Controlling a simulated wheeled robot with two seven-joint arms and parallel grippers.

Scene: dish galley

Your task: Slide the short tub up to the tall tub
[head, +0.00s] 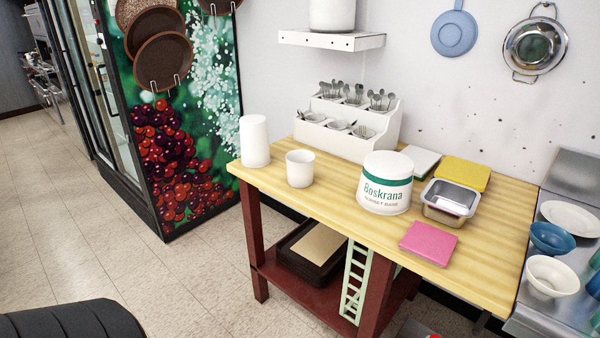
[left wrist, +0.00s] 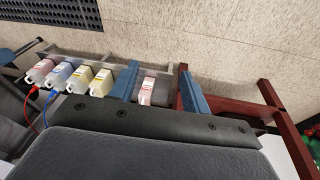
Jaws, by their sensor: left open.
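The tall tub (head: 255,140) is a plain white cylinder standing upright near the left end of the wooden table. The short tub (head: 300,168) is white and stands upright to its right and a little nearer the front edge. A small gap shows between them. My left gripper (left wrist: 160,82) shows in the left wrist view as two blue fingers spread apart, with nothing held between them. It is away from both tubs, which are out of the left wrist view. My right gripper is in neither view.
Right of the short tub stands a large white Boskrana tub (head: 386,198). Behind is a white cutlery rack (head: 345,143). A metal pan (head: 437,212) and a pink box (head: 428,243) lie further right on the wooden table (head: 480,265). Several bottles (left wrist: 100,83) show beyond my fingers.

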